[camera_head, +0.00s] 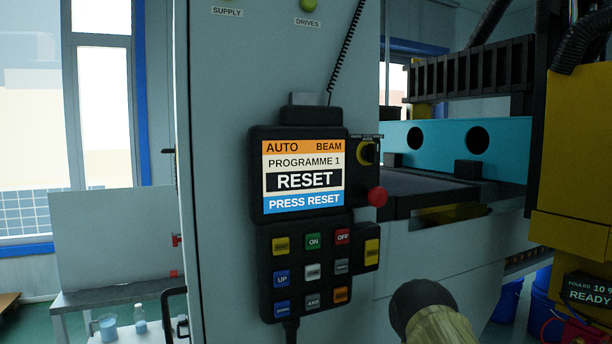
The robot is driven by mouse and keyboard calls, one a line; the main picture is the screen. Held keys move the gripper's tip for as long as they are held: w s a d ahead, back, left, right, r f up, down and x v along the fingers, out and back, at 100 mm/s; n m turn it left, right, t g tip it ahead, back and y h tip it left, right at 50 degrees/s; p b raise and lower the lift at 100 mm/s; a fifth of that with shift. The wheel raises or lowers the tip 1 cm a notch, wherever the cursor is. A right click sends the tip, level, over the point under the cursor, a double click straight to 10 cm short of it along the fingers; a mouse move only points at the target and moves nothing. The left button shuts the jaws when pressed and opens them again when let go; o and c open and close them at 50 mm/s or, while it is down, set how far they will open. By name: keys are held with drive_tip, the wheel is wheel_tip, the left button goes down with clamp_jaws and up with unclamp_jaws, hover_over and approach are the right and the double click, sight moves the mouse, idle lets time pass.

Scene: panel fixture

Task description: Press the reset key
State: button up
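A dark control pendant hangs on the pale machine panel. Its screen (303,178) reads AUTO, BEAM, PROGRAMME 1, RESET and PRESS RESET. The keypad (296,258) below has coloured keys in rows. The green ON key (313,241), red OFF key (342,237) and blue UP key (282,279) are readable. A yellow key (280,245) at top left, an orange key (341,295) at lower right and a yellow key (372,248) on the side tab have labels too small to read surely. I cannot tell which is the reset key. My gripper is not in view.
A red mushroom button (377,197) and a yellow ring switch (366,153) sit right of the screen. A dark rounded object with a wood-coloured part (424,308) rises at the bottom, right of the keypad; I cannot tell what it is. A yellow machine (575,160) stands at right.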

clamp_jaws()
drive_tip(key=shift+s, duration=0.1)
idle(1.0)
